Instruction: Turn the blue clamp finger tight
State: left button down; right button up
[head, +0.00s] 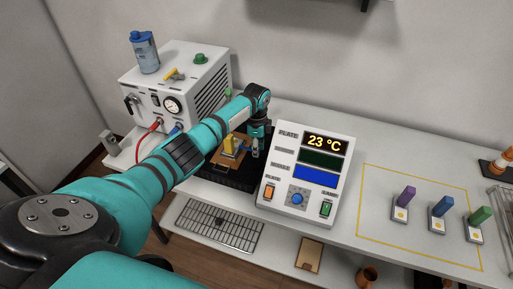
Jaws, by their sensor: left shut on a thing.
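My left arm reaches in from the left, over the white machine's front. Its gripper (256,152) points down at the right side of a small copper-brown fixture (227,157) on a black base (240,180). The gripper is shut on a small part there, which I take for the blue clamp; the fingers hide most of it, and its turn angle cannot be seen. A yellow upright piece (229,145) stands on the fixture, left of the gripper. My right gripper is not in view.
A control panel (318,147) reading 23 °C stands close right of the gripper. A white machine (180,90) with hoses stands behind my arm.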

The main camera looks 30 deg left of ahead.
pick_arm(q)
jog(key=shift+w+r+m, duration=0.1)
jog(key=shift+m, duration=0.5)
jog(key=c, duration=1.1)
grip_release()
notch_tip(320, 180, up, 12)
